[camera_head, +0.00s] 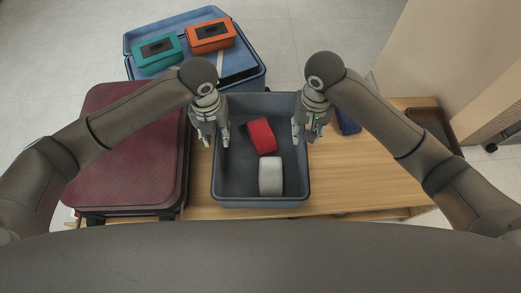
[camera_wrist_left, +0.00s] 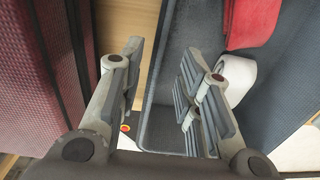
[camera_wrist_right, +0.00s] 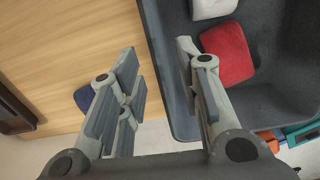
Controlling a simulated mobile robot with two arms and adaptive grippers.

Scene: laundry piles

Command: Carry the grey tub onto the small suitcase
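The grey tub (camera_head: 260,203) stands on the wooden table in front of me, holding a red folded cloth (camera_head: 262,136) and a white one (camera_head: 270,175). A dark red closed suitcase (camera_head: 125,150) lies flat left of the tub. My left gripper (camera_head: 211,138) is open at the tub's left wall; in the left wrist view its fingers are on either side of the wall (camera_wrist_left: 158,95). My right gripper (camera_head: 308,135) is open at the right wall; in the right wrist view its fingers stand on either side of that wall (camera_wrist_right: 158,50). Both grippers are empty.
An open blue suitcase (camera_head: 255,80) behind the tub holds a green box (camera_head: 158,54) and an orange box (camera_head: 211,36). A dark blue item (camera_head: 348,122) lies right of my right gripper. A brown tray (camera_head: 450,143) and a beige cabinet (camera_head: 440,45) are at the right.

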